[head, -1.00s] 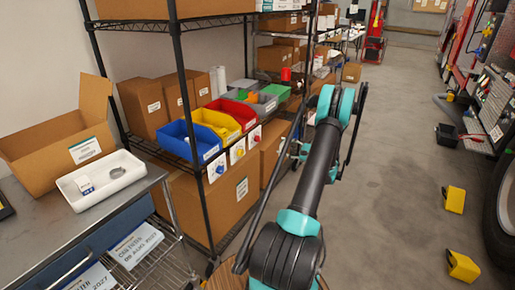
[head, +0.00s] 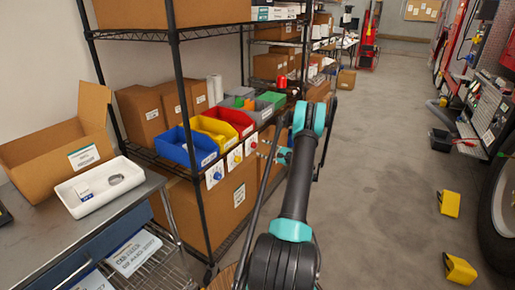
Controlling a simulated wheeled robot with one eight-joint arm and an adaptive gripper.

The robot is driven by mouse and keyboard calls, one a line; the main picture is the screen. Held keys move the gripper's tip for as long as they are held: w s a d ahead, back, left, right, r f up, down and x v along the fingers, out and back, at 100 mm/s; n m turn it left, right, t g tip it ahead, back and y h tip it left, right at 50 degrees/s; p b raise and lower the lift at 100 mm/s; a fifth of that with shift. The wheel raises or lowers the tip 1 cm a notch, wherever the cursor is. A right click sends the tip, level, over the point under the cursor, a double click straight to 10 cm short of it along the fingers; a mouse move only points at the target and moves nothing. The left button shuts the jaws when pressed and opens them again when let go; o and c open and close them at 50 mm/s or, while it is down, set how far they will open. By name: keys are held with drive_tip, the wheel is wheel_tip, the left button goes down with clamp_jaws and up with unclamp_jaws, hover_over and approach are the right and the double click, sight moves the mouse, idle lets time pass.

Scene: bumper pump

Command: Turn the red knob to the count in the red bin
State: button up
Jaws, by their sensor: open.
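The red bin (head: 234,117) sits on the middle shelf, right of the yellow bin (head: 214,129) and the blue bin (head: 188,148). What it holds is too small to count. The red knob (head: 252,143) is on a white plate below the front of the red bin. A yellow knob (head: 236,158) and a blue knob (head: 216,174) are on similar plates to its left. My gripper (head: 267,152) is open, just right of the red knob and close to it. Whether it touches the knob cannot be told, and my arm hides part of that area.
Black shelf posts (head: 183,110) stand in front of the shelves. A metal bench with a white tray (head: 98,188) and an open cardboard box (head: 60,150) is at the left. Yellow wheel chocks (head: 460,269) lie at the right. The floor between is clear.

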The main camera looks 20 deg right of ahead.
sight(256, 146)
drive_tip(key=shift+x, duration=2.15)
drive_tip(key=c, duration=1.2)
